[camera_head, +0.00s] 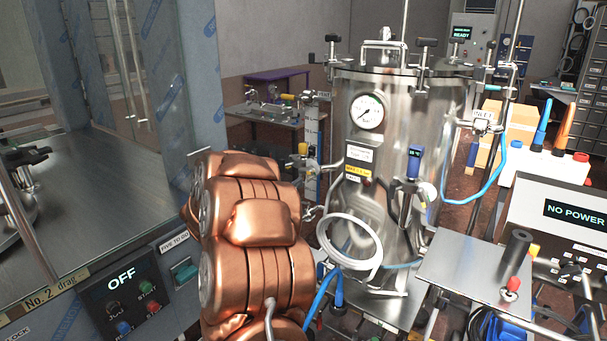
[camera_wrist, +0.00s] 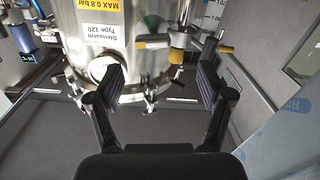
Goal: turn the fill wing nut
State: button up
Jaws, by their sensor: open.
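A steel vessel (camera_head: 385,115) stands upright in the middle of the head view. A small tag (camera_head: 482,122) on its right side seems to read FILL, with a small steel fitting (camera_head: 463,125) beside it. I cannot make out for sure which part is the fill wing nut. My gripper (camera_wrist: 168,75) is open in the wrist view, its fingers apart with nothing held between them. Beyond the fingers are the vessel wall (camera_wrist: 105,48), a yellow-handled valve (camera_wrist: 155,43) and small steel fittings (camera_wrist: 150,101). The head view does not clearly show my gripper.
A white hose (camera_head: 348,243) loops at the vessel's front, and a blue hose (camera_head: 497,180) hangs at its right. A steel plate (camera_head: 475,268) with a dark cylinder stands at front right. A cabinet with an OFF panel (camera_head: 125,290) is at left. Grey floor (camera_wrist: 150,130) shows below the fingers.

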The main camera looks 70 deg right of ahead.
aim_at(304, 173)
jog(key=shift+g, duration=0.4)
jog(key=shift+s+p+x, duration=0.2)
jog(key=shift+p+x, duration=0.4)
jog(key=shift+x, duration=1.45)
jog(key=shift+s+p+x, duration=0.2)
jog(key=shift+p+x, duration=0.4)
jog(key=shift+x, duration=1.45)
jog(key=shift+c, duration=0.2)
jog(key=shift+a, duration=0.1)
jog(key=c, duration=1.1)
